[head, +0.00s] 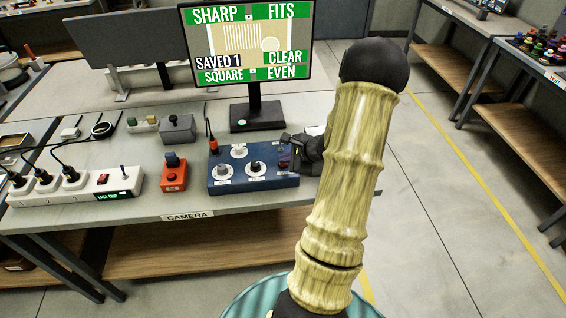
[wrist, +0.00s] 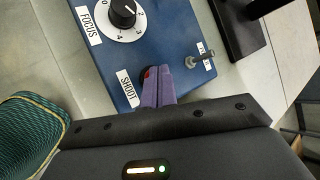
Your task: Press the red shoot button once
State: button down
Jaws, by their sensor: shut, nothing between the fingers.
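The blue control box (head: 228,187) sits on the bench near its front edge; it also fills the upper part of the wrist view (wrist: 180,25). The red shoot button (wrist: 149,72) shows as a small red patch beside the fingertips, just above the SHOOT label (wrist: 126,88); the fingers hide most of it. My gripper (wrist: 158,76) is shut and empty, its purple fingertips over the button's spot. I cannot tell whether they touch it. In the head view my gripper (head: 291,150) is at the box's right end. The monitor (head: 248,45) reads SAVED 1, SHARP, FITS, CLEAR, SQUARE and EVEN.
A focus dial (wrist: 123,12) and a toggle switch (wrist: 201,61) are on the box near my fingers. An orange switch box (head: 174,174) and a white power strip (head: 90,187) stand to the left. The floor to the right is clear.

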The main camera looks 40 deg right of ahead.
aim_at(286, 165)
jog(key=shift+r, duration=0.15)
jog(key=shift+r+p, duration=0.35)
jog(key=shift+r, duration=0.3)
jog(key=shift+r, duration=0.1)
notch_tip(286, 165, up, 6)
jog(key=p, duration=0.4)
jog(key=shift+a, duration=0.1)
dwell(0.7)
jog(key=s+a+r+n+g, duration=0.2)
jog(key=s+a+n, duration=0.2)
jog(key=a+n, duration=0.4)
jog(key=s+a+r+n+g+h, duration=0.1)
jog(key=s+a+r+n+g, duration=0.1)
jog(key=a+n, duration=0.6)
jog(key=s+a+r+n+g, duration=0.2)
jog(key=s+a+n, duration=0.3)
jog(key=a+n, duration=0.4)
jog(key=a+r, duration=0.1)
jog(key=a, duration=0.3)
jog(key=shift+s+h, duration=0.3)
